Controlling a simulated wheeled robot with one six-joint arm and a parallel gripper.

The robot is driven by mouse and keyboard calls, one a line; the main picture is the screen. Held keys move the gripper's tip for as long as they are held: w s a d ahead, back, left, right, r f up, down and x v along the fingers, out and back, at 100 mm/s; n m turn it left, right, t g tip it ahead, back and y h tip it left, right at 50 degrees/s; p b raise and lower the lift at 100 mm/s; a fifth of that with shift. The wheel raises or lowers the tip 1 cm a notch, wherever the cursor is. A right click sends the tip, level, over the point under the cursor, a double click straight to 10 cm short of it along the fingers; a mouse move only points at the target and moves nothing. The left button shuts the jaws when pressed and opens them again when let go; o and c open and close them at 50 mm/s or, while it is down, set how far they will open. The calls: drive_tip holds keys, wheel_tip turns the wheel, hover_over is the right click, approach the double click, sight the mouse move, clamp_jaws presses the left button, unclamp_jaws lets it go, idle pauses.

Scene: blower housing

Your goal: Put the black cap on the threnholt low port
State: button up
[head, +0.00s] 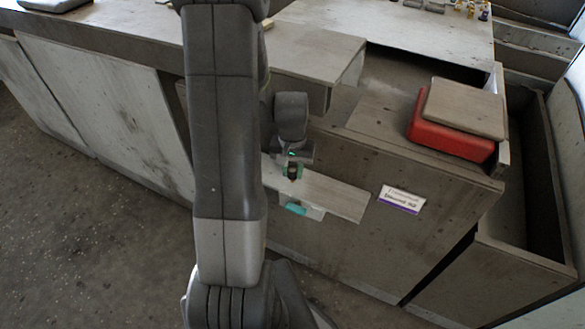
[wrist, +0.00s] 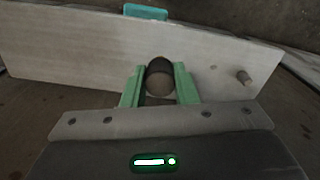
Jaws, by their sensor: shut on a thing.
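My gripper (head: 292,172) is at the front of the wooden housing, above a narrow light board that sticks out there. Its green fingers, also in the wrist view (wrist: 160,88), are shut on a small round dark thing (wrist: 159,76), which looks like the black cap. In the head view the cap is a small dark spot between the fingers. I cannot tell whether this stub is the threnholt low port.
The light board (head: 335,195) has a teal piece (head: 295,208) at its front edge, also in the wrist view (wrist: 146,11). A white and purple label (head: 401,199) is on the housing front. A red box (head: 450,138) with a wooden lid sits on top, right.

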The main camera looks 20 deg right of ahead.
drive_tip(key=shift+f+b, duration=0.7)
drive_tip(key=shift+f, duration=0.25)
drive_tip(key=o, duration=1)
drive_tip(key=shift+o, duration=0.2)
wheel_tip(320, 180, up, 14)
drive_tip(key=p, duration=0.1)
drive_tip(key=shift+f, duration=0.1)
wheel_tip(320, 180, down, 14)
drive_tip(key=shift+r+b, duration=0.15)
drive_tip(key=shift+b, duration=0.3)
drive_tip(key=shift+r, duration=0.35)
drive_tip(key=shift+f, duration=0.25)
